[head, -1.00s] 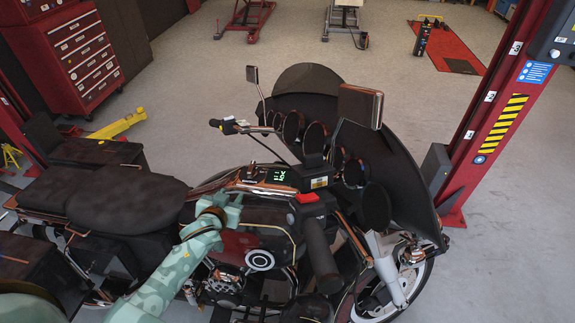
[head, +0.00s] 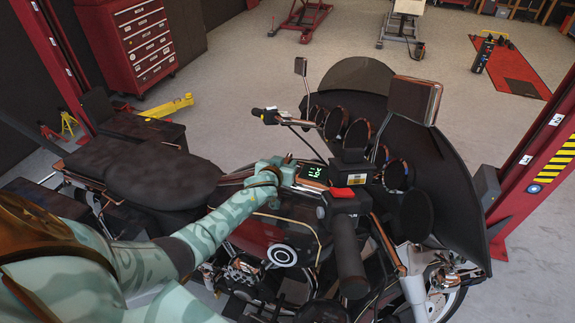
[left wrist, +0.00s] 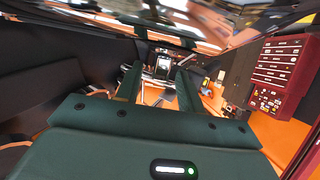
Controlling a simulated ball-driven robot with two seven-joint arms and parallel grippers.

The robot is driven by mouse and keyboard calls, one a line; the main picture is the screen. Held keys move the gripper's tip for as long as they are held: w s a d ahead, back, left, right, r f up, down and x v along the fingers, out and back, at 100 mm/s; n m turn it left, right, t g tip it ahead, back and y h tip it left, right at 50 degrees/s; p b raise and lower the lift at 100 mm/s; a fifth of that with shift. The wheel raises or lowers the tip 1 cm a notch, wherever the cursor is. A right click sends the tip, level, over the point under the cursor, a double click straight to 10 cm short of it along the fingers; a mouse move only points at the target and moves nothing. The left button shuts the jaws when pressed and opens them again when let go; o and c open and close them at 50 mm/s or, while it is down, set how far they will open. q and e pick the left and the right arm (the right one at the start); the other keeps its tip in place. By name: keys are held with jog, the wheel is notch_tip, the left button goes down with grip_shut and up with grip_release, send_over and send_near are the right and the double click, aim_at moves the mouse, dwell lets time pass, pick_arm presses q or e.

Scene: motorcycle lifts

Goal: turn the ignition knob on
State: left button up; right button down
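The motorcycle console (head: 312,184) with a lit green display (head: 314,171) is near the middle of the head view. My left gripper (head: 284,170) is at the console's left side, just left of the display. The ignition knob cannot be made out now; my gripper covers that part of the console. In the left wrist view the two dark green fingers (left wrist: 158,78) stand apart with a gap between them. A small dark and white shape shows in that gap, too small to identify. Contact with the knob cannot be told. My right gripper is not in view.
A black handlebar grip (head: 348,258) with a red switch (head: 342,192) stands right of the console. The seat (head: 160,178) lies left, and the fairing with mirrors (head: 440,180) lies right. A red lift post (head: 530,170) and a red tool cabinet (head: 140,45) stand beyond.

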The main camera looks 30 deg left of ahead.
aim_at(287, 159)
pick_arm(q)
jog(key=shift+b+x, duration=0.55)
jog(key=shift+x, duration=0.95)
jog(key=shift+r, duration=0.1)
jog(key=shift+d, duration=0.1)
grip_shut()
